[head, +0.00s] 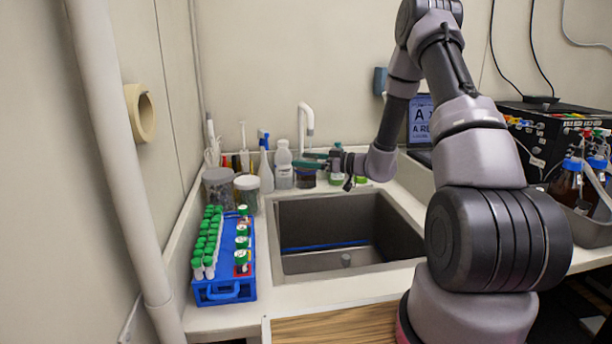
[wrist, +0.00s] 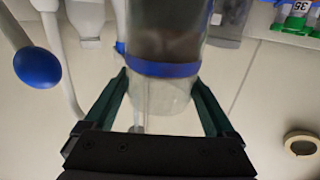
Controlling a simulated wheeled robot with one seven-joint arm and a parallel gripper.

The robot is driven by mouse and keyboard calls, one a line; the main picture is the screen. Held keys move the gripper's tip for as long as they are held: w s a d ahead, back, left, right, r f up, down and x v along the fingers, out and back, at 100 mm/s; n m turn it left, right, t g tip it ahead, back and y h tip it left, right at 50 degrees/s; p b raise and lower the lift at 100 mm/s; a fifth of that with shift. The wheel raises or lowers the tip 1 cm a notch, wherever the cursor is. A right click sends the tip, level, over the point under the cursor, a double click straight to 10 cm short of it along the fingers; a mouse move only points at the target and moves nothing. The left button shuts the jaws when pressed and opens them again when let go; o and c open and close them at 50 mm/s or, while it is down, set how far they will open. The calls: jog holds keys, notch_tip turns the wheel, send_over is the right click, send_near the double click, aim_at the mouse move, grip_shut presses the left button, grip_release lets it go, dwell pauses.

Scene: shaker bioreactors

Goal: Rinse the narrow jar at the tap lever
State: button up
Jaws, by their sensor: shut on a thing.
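The narrow jar is a clear glass cylinder with a blue band and dark brown contents (wrist: 165,40). In the wrist view it stands between the two green fingers of my gripper (wrist: 165,100), which is shut on it. In the head view my gripper (head: 316,160) is behind the sink, and the dark jar (head: 306,180) shows just below its fingers. The white tap (head: 306,118) rises behind the gripper. A lever with a blue rounded end (wrist: 38,66) shows at the left of the wrist view, apart from the jar. I cannot tell whether the jar touches the counter.
White bottles (head: 283,165) and grey-lidded containers (head: 218,187) stand left of the jar. A blue rack (head: 225,290) of green-capped tubes is on the left counter. A green-capped bottle (head: 337,178) stands close right.

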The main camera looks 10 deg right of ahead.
jog(key=shift+d, duration=0.2)
jog(key=shift+w+d, duration=0.1)
jog(key=shift+d, duration=0.3)
jog(key=s+d, duration=0.1)
jog(key=s, duration=0.7)
jog(key=shift+d, duration=0.2)
dwell(0.4)
dwell(0.9)
jog(key=s+r, duration=0.4)
jog(key=shift+s+d, duration=0.4)
jog(key=shift+d, duration=0.05)
dwell(0.3)
dwell(0.4)
